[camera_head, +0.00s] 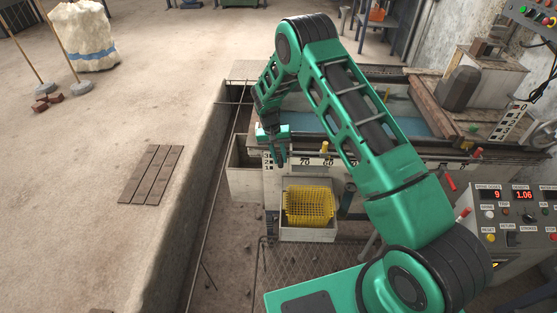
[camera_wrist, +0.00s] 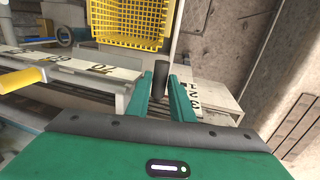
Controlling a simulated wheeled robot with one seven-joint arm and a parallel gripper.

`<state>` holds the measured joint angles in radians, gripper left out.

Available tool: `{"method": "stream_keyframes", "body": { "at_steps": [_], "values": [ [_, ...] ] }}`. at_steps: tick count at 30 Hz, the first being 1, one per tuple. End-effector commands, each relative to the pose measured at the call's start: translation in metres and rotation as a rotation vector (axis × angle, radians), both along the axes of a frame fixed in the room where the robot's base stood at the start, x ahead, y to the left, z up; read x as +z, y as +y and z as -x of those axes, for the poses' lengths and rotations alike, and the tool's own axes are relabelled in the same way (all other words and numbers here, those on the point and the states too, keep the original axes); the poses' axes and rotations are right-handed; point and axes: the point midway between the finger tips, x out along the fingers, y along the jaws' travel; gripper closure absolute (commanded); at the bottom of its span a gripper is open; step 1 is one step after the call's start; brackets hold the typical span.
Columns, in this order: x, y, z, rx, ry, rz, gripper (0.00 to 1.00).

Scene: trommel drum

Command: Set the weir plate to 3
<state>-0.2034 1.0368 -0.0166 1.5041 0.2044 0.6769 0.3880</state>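My gripper (camera_head: 277,161) points down at the left end of the white numbered scale strip at the front of the machine. In the wrist view, its two green fingers (camera_wrist: 164,98) stand apart, with a dark upright cylindrical handle (camera_wrist: 160,76) between their tips. I cannot tell whether the fingers touch it. A short scale with the numerals 1, 2 and 3 (camera_wrist: 196,96) lies just right of the fingers. These numerals also show left of my gripper in the head view (camera_head: 267,160). The weir plate itself cannot be clearly told apart; the handle stands beside this scale.
A yellow mesh basket (camera_head: 310,205) sits in a grey bin below the strip. The control panel (camera_head: 515,215) with red displays is at the right. A concrete ledge (camera_head: 190,190) runs on the left.

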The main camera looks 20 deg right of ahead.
Motion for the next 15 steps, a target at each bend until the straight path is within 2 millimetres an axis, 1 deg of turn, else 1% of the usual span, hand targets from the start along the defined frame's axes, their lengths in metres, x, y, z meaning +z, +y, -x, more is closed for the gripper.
{"method": "stream_keyframes", "body": {
  "at_steps": [1, 2, 11, 15],
  "values": [
    [0.0032, 0.0014, -0.0024, 0.001, -0.006, -0.001, 0.67],
    [0.0031, 0.0013, -0.0023, 0.001, -0.006, -0.001, 0.63],
    [0.0018, 0.0004, -0.0014, 0.001, -0.003, 0.000, 0.63],
    [0.0102, 0.0008, -0.0024, -0.001, -0.006, 0.000, 0.63]
  ]
}}
